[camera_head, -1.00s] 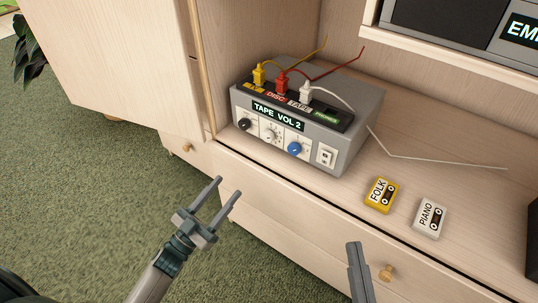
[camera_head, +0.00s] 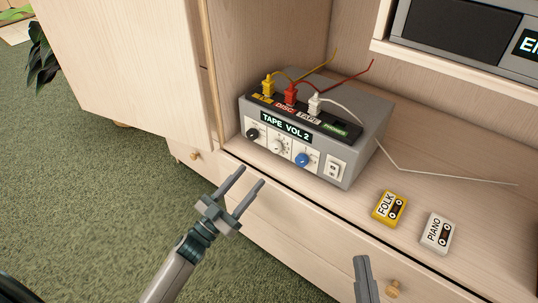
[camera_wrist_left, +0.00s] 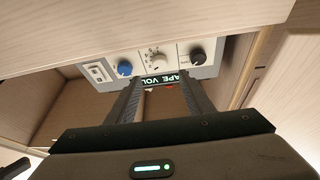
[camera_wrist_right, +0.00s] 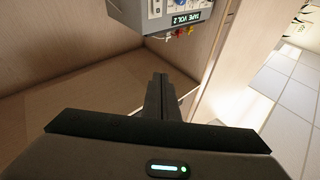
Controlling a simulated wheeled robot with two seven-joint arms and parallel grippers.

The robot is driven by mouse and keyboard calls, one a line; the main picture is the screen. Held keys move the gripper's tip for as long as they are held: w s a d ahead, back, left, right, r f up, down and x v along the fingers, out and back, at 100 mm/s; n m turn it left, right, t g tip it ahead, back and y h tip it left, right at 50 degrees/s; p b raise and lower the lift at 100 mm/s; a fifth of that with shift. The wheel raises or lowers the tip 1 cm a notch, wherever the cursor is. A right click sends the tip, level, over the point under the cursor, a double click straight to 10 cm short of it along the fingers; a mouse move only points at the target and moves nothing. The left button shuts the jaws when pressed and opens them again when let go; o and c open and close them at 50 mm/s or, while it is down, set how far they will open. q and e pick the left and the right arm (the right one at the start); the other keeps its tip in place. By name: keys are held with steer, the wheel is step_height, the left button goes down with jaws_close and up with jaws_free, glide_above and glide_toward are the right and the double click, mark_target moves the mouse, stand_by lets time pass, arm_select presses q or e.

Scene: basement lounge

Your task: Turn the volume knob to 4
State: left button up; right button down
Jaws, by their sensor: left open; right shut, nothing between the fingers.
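The grey audio box (camera_head: 362,160) stands on the shelf; its display (camera_head: 286,127) reads TAPE VOL 2. Its front has a black knob (camera_head: 253,134), a white knob (camera_head: 277,146) with dial marks around it, and a blue knob (camera_head: 302,160). The knob labels are too small to read. My left gripper (camera_head: 252,175) is open and empty, below and in front of the knobs, apart from them. In the left wrist view the white knob (camera_wrist_left: 154,57) shows beyond and between the fingers. My right gripper (camera_head: 362,260) is shut and empty, low in front of the drawers.
Yellow, red (camera_head: 290,93) and white plugs with cables sit on top of the box. A switch (camera_head: 334,170) is right of the blue knob. A FOLK cassette (camera_head: 390,208) and a PIANO cassette (camera_head: 436,233) lie on the shelf to the right. The cabinet wall is close on the box's left.

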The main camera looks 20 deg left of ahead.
mark_target(273, 150)
arm_select(q)
steer(key=x, duration=0.8)
steer(key=shift+w+d, duration=0.1)
steer(key=shift+w, duration=0.15)
steer(key=shift+w+d+r, duration=0.3)
steer(key=shift+w+r, duration=0.05)
steer(key=shift+w, duration=0.2)
arm_select(e)
steer(key=shift+s+r+t, duration=0.5)
steer(key=shift+s+r, duration=0.1)
steer(key=shift+r, duration=0.25)
arm_select(q)
steer(key=c, duration=1)
arm_select(e)
steer(key=shift+w, duration=0.1)
